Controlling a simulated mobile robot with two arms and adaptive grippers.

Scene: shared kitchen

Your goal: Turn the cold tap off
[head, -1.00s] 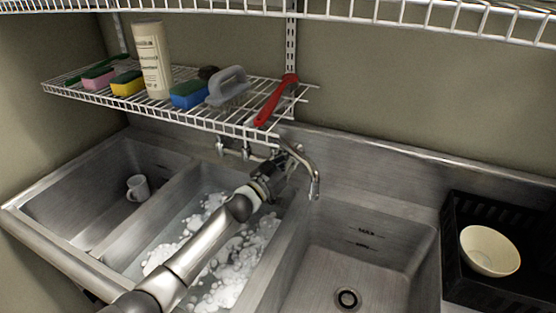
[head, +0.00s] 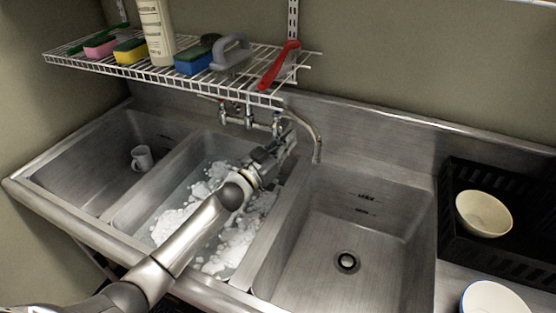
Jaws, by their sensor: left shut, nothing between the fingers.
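The tap set (head: 248,120) is on the back wall of the sink, below the wire shelf. It has a left valve (head: 222,108) and a right valve with a bluish top (head: 277,118). A curved metal spout (head: 314,137) arches to the right over the divider beside the right basin. My left gripper (head: 290,138) is shut and empty, just in front of and below the right valve, near the spout. I cannot tell whether it touches the valve. The water flow, if any, is not visible. My right gripper is not in view.
A wire shelf (head: 120,73) with a bottle (head: 157,32), sponges and a red-handled brush (head: 280,64) overhangs the taps. A black crate (head: 450,215) with a bowl (head: 484,213) stands right.

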